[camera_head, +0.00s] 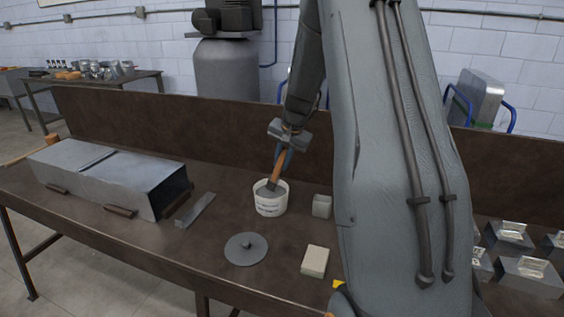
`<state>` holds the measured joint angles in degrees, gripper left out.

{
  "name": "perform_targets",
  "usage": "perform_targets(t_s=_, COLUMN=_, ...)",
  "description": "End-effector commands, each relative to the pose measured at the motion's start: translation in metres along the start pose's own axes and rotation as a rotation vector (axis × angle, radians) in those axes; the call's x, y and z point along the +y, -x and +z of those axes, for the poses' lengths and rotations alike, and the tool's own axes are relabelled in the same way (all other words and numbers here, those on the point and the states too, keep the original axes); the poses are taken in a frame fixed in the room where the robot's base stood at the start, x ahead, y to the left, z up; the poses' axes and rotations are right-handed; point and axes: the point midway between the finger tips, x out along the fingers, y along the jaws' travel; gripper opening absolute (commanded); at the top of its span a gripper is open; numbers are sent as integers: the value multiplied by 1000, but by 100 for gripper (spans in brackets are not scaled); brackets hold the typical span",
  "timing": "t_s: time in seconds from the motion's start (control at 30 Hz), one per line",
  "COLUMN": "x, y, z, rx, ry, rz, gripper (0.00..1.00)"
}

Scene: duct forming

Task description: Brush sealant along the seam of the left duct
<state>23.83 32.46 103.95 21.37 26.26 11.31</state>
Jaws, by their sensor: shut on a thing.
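The left duct (115,172) is a long grey sheet-metal box lying on the bench at the left. A dark seam line (97,158) runs along part of its top, and its open end faces right. My gripper (284,147) is shut on the wooden handle of a brush (279,166), above a white tub (270,203) with a printed label. The brush points down into the tub, which holds grey sealant (265,190). The bristles are hidden inside the tub. My gripper is to the right of the duct and apart from it.
A round grey lid (246,249) with a knob lies in front of the tub. A flat metal strip (195,210) lies between duct and tub. Two small blocks, one grey (322,206) and one beige (315,261), sit right of it. The bench (120,240) has a raised back panel (170,124).

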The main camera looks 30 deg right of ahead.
Motion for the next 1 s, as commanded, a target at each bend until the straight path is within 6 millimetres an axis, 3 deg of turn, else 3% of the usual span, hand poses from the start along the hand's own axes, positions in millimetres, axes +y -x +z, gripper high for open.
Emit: perform_targets(t_s=1.0, x=3, y=-9, z=2, rx=0, ry=0, rz=0, gripper=0)
